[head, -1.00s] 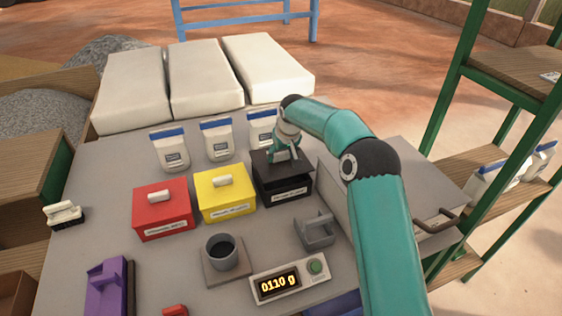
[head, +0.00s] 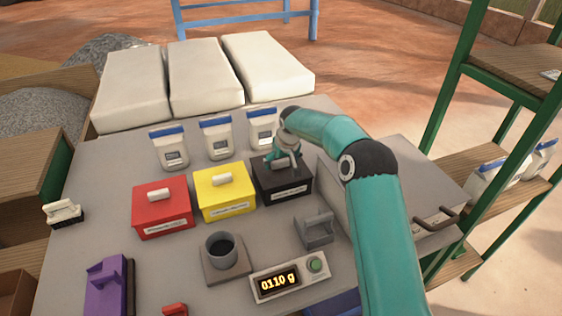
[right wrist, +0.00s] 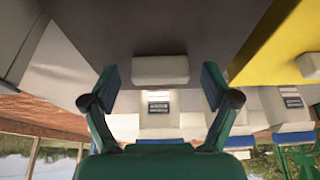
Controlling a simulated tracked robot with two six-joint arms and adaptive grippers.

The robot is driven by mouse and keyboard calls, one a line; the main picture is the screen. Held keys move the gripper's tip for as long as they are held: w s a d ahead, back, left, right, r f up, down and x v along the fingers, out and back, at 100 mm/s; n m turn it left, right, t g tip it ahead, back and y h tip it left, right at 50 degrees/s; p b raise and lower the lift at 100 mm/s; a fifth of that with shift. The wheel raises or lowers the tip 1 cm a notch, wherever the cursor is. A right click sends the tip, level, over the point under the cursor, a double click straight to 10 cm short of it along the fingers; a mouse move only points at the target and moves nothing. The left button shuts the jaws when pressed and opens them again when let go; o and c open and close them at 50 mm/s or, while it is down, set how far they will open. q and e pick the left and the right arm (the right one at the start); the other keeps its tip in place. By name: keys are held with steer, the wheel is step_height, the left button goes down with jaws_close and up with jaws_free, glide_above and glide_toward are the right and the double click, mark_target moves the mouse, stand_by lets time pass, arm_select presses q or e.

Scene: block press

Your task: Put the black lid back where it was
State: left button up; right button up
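The black lid (head: 262,172) sits on the black box (head: 287,194), level, with no gap visible. Its grey handle (head: 286,162) points up. My right gripper (head: 283,155) is just above the lid at the handle. In the right wrist view, the handle (right wrist: 160,69) lies between the two spread fingertips (right wrist: 161,88), with a gap on each side, and the dark lid top (right wrist: 150,25) fills the upper middle. The gripper is open and holds nothing. My left gripper is in neither view.
The yellow box (head: 224,197) and red box (head: 162,212) stand left of the black one, lids on. White jars (head: 218,138) stand behind. A grey cup (head: 222,249), a scale (head: 290,280) reading 0110 g and a grey handled block (head: 316,232) are in front.

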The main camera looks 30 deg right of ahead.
steer(key=shift+r+p, duration=0.3)
steer(key=b+v, duration=0.2)
steer(key=v, duration=1)
steer(key=shift+s+f, duration=0.1)
steer(key=shift+s, duration=0.05)
